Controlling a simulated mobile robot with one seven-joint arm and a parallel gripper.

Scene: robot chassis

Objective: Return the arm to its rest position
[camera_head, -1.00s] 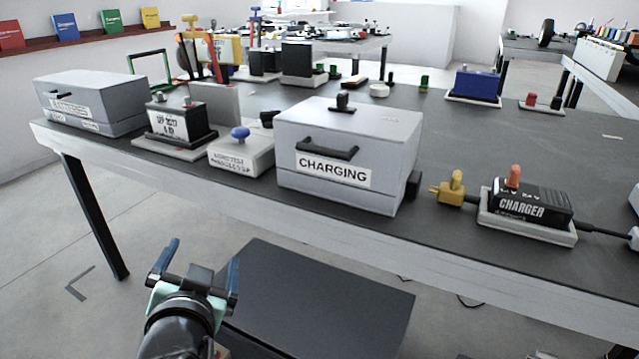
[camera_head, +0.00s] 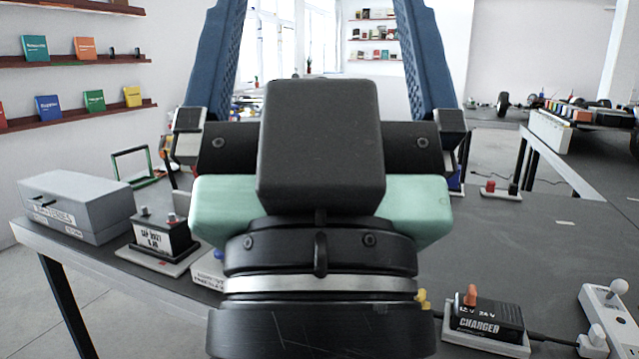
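My gripper (camera_head: 322,40) fills the middle of the head view, raised close in front of the camera. It points up and away, with its two blue fingers wide apart at left and right. Nothing shows between the fingers, so it is open and empty. The fingertips run out of the top of the picture. My gripper and wrist hide the middle of the workbench (camera_head: 540,240), including the place where the grey charging box stood in the earlier frame.
On the bench at left are a grey box (camera_head: 80,200) and a labelled black battery (camera_head: 160,238). At right are a charger (camera_head: 488,318) and a white power strip (camera_head: 612,315). Wall shelves (camera_head: 75,60) hold books at left. The bench's right part has bare room.

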